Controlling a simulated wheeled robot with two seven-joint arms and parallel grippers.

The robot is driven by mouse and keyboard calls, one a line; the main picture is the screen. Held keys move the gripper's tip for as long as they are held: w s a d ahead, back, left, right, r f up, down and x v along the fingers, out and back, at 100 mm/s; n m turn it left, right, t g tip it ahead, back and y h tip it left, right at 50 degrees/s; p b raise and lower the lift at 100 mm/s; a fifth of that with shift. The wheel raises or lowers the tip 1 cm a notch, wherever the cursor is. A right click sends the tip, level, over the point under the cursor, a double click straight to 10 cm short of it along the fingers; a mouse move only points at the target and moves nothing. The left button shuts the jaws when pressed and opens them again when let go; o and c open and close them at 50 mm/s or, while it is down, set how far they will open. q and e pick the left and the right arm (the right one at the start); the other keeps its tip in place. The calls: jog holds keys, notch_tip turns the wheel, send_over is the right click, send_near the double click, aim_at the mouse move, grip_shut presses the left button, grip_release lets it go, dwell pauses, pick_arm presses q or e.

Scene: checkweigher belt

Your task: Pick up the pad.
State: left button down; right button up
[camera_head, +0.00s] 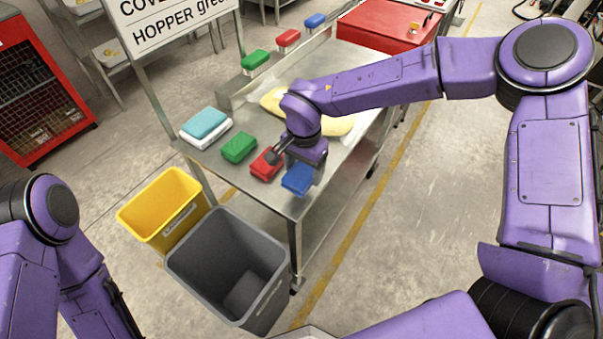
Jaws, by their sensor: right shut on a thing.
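A green pad (239,148), a red pad (264,166) and a blue pad (297,179) lie in a row near the front end of the steel table (213,162). My right gripper (274,157) comes down over the red pad, and its dark fingers are shut on it. The gripper's body is just beside and above the blue pad, covering part of the view there. The red pad seems at table height; I cannot tell whether it is lifted. My left arm shows at the lower left, but its gripper is out of view.
Teal and white folded cloths (205,125) lie at the table's left corner. Green (255,62), red (288,40) and blue (315,21) brushes stand along the back. Yellow cloth (338,126) lies behind my wrist. A yellow bin (165,205) and grey bin (230,265) stand in front.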

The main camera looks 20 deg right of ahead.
jog(key=s+a+r+b, duration=0.1)
jog(key=s+a+r, duration=0.1)
jog(key=s+r, duration=0.4)
jog(key=s, duration=0.5)
jog(key=shift+a+r+b, duration=0.3)
jog(key=shift+a+b, duration=0.05)
